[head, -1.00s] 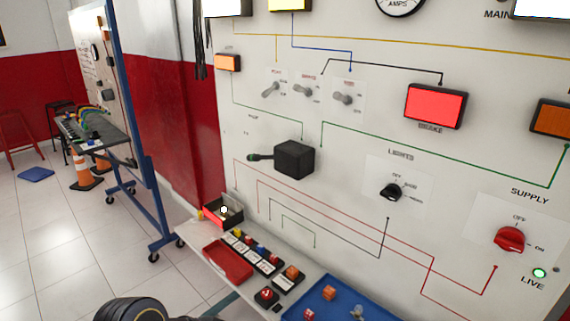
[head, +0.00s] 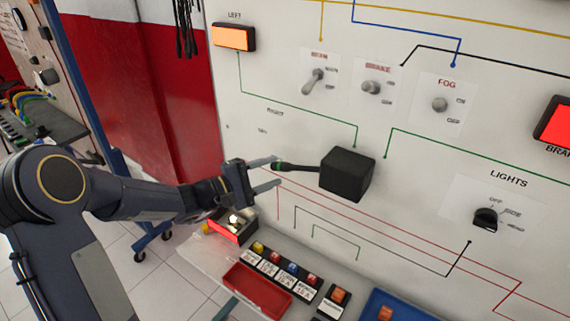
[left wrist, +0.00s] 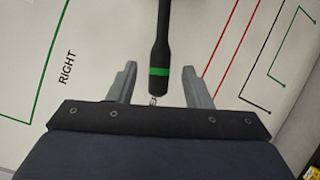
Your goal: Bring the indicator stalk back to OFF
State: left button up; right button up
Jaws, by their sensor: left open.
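The indicator stalk (head: 300,168) is a black lever with a green band near its tip. It sticks out to the left from a black box (head: 347,174) on the white panel. My left gripper (head: 278,171) is open at the stalk's free end. In the left wrist view the stalk (left wrist: 159,50) lies between the two open fingers (left wrist: 160,68), with a gap on each side. The word RIGHT is printed on the panel left of the stalk in that view. My right gripper is not in view.
The LEFT lamp (head: 234,37) glows amber above. Three toggle switches sit above the box, with the LIGHTS knob (head: 486,219) to its right. Below, a shelf holds a red tray (head: 262,287), several labelled buttons and a blue tray (head: 372,310).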

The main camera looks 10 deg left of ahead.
aim_at(281, 169)
pick_arm(q)
jog(key=p+x, duration=0.1)
jog(key=x, duration=0.4)
jog(key=shift+d, duration=0.1)
jog(key=shift+c, duration=0.2)
jog(key=shift+s, duration=0.1)
grip_shut()
